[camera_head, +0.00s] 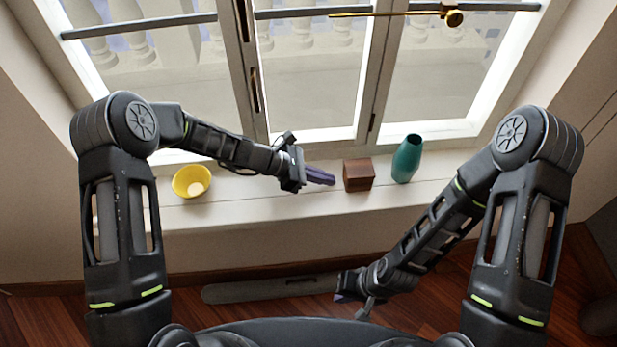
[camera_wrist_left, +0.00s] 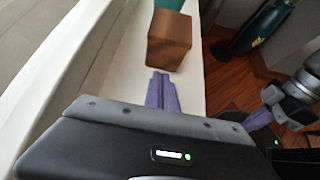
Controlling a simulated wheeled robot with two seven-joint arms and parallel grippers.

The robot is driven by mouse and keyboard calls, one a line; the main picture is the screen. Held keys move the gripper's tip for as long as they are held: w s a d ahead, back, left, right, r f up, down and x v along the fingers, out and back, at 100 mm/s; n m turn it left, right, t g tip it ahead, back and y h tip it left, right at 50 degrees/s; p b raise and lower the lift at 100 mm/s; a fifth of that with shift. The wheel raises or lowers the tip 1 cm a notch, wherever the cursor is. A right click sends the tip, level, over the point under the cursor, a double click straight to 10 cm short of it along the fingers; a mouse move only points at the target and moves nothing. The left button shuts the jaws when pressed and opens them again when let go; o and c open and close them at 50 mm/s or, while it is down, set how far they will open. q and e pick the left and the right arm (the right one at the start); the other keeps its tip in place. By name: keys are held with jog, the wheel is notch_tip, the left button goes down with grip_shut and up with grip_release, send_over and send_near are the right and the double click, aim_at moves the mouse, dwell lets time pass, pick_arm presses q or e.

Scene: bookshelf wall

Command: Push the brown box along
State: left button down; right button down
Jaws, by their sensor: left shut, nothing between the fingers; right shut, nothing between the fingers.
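The brown box (camera_head: 359,175) is a small wooden block on the white window sill. It also shows in the left wrist view (camera_wrist_left: 169,40), just beyond my left fingertips. My left gripper (camera_head: 321,176) has purple fingers, shut and empty, pointing right at the box's left side. A small gap shows between the fingertips and the box in the head view. The left fingers also show in the left wrist view (camera_wrist_left: 161,90). My right gripper (camera_head: 345,290) is low over the floor in front of the sill, shut and empty, away from the box.
A teal vase (camera_head: 406,159) stands on the sill just right of the box. A yellow bowl (camera_head: 191,181) with something pale inside sits at the left, below my left arm. The window frame (camera_head: 312,136) runs behind the sill (camera_head: 250,205), whose front edge is open.

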pick_arm(q)
jog(key=a, duration=0.1)
jog(key=a+r, duration=0.1)
jog(key=a+p, duration=0.1)
jog(key=a, duration=0.1)
jog(key=shift+s+r, duration=0.2)
jog(key=shift+s, duration=0.1)
pick_arm(e)
jog(key=shift+r, duration=0.7)
